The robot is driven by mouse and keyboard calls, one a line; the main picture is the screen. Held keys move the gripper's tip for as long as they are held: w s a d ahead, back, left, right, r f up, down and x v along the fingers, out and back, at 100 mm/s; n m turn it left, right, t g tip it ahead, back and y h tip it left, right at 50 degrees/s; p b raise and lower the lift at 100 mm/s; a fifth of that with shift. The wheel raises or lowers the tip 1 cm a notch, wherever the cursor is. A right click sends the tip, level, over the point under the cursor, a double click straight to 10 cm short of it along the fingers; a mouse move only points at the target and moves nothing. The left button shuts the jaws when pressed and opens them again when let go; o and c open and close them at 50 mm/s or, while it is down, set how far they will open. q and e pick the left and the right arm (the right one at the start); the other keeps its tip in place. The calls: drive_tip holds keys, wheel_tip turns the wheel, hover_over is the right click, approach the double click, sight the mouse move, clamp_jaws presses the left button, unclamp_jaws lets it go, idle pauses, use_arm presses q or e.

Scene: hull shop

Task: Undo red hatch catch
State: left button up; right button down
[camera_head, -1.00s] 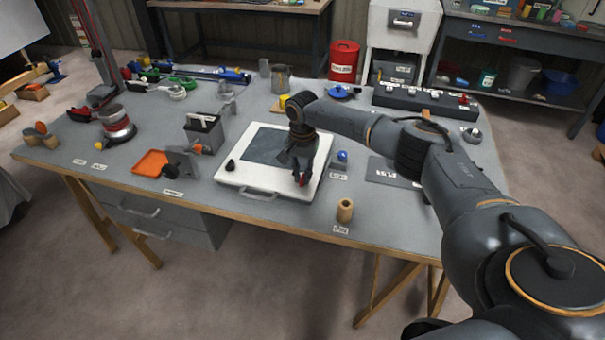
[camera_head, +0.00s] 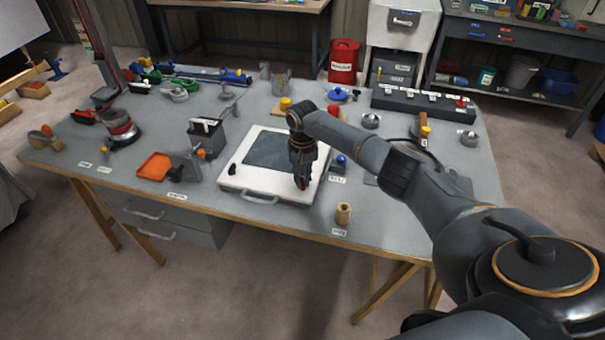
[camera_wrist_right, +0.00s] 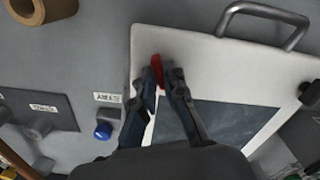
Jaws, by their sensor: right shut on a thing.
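The white hatch (camera_head: 236,180) with a dark window lies flat on the grey workbench, its metal handle (camera_head: 260,198) at the front edge. The red catch (camera_wrist_right: 157,70) sits near the hatch corner in the right wrist view. In the head view it is mostly covered by my right gripper (camera_head: 303,182), which points down over the front right part of the hatch. In the wrist view my right gripper's fingers (camera_wrist_right: 160,82) are closed around the red catch. A black catch (camera_head: 232,169) is at the hatch's left side. My left gripper is out of view.
A blue knob (camera_head: 341,160) stands just right of the hatch. A wooden cylinder (camera_head: 344,213) stands near the front edge. An orange tray (camera_head: 154,167) and a dark holder (camera_head: 206,137) lie to the left. The front strip of the bench is mostly clear.

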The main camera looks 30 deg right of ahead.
sight(303, 182)
drive_tip(key=n, duration=0.6)
drive_tip(key=shift+n+p, duration=0.3)
drive_tip(key=shift+p, duration=0.1)
drive_tip(key=n, duration=0.6)
drive_tip(key=shift+n, duration=0.3)
drive_tip(key=c, duration=1.4)
unclamp_jaws()
wheel_tip(303, 182, up, 12)
